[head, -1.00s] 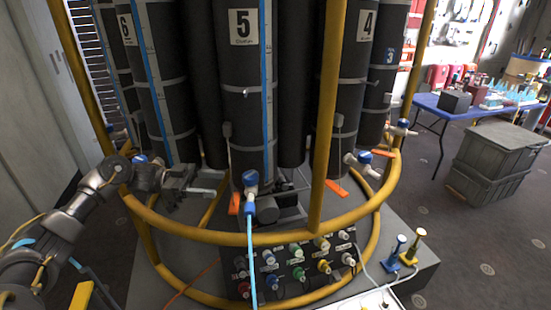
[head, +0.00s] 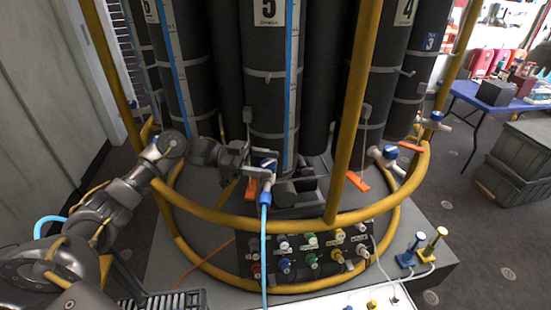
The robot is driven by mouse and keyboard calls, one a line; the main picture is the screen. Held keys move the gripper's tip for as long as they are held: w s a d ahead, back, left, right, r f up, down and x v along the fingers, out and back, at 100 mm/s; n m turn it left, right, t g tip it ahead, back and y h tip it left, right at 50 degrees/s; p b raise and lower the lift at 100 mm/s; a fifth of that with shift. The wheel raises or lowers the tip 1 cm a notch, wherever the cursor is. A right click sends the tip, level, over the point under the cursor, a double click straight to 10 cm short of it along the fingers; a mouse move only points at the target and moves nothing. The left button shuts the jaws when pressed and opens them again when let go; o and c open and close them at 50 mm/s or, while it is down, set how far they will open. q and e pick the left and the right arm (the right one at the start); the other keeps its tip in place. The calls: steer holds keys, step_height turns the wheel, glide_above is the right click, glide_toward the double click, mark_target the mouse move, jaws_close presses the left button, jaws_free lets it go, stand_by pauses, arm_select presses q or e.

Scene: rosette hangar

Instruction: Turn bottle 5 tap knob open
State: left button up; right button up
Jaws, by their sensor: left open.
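Bottle 5 (head: 265,95) is the dark grey cylinder in the middle of the head view, its number label partly cut off at the top edge. Its tap with a blue knob (head: 268,163) sits at the bottle's foot, with a blue hose (head: 264,240) hanging down from it. My left gripper (head: 258,166) is open right beside the tap, reaching in from the left over the yellow ring. Its fingers overlap the tap's left side in the picture; I cannot tell whether they touch the knob. My right gripper is out of view.
A yellow rail ring (head: 235,219) and yellow upright (head: 353,120) stand around the bottles. A panel of coloured connectors (head: 310,250) lies below. Neighbouring taps (head: 389,153) stick out at the right. A blue table (head: 490,98) and grey crates (head: 520,160) stand farther right.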

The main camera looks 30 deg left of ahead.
arm_select(q)
steer(key=shift+p+x, duration=0.35)
steer(key=shift+x, duration=1.15)
